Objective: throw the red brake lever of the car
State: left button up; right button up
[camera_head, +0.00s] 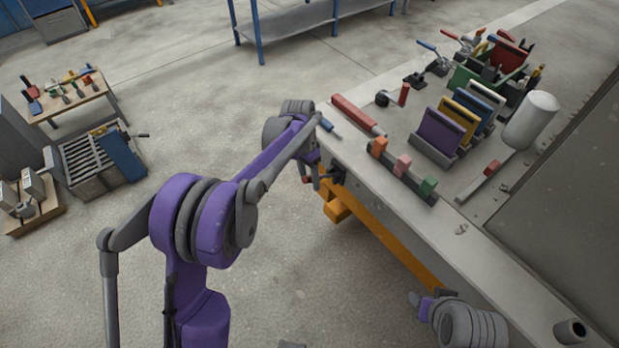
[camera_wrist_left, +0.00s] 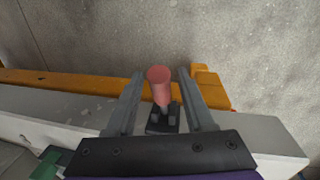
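The red brake lever (camera_wrist_left: 161,86) shows in the left wrist view as a round red grip on a dark mount at the side of the car. The car has a pale deck (camera_head: 455,240) and an orange frame (camera_head: 395,245). My left gripper (camera_wrist_left: 161,74) is open, one finger on each side of the red grip, with gaps visible on both sides. In the head view the left gripper (camera_head: 313,172) is at the car's near left corner, and my own arm largely hides the lever. Part of my right arm shows at the lower right; its fingers cannot be made out clearly.
On the deck are a red bar (camera_head: 357,115), a rail with coloured blocks (camera_head: 402,165), upright coloured plates (camera_head: 440,132) and a white cylinder (camera_head: 530,120). A small tool table (camera_head: 75,103) and a grated box (camera_head: 85,168) stand left. Floor between is clear.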

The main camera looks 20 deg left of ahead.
pick_arm(q)
grip_shut()
dwell(1.2)
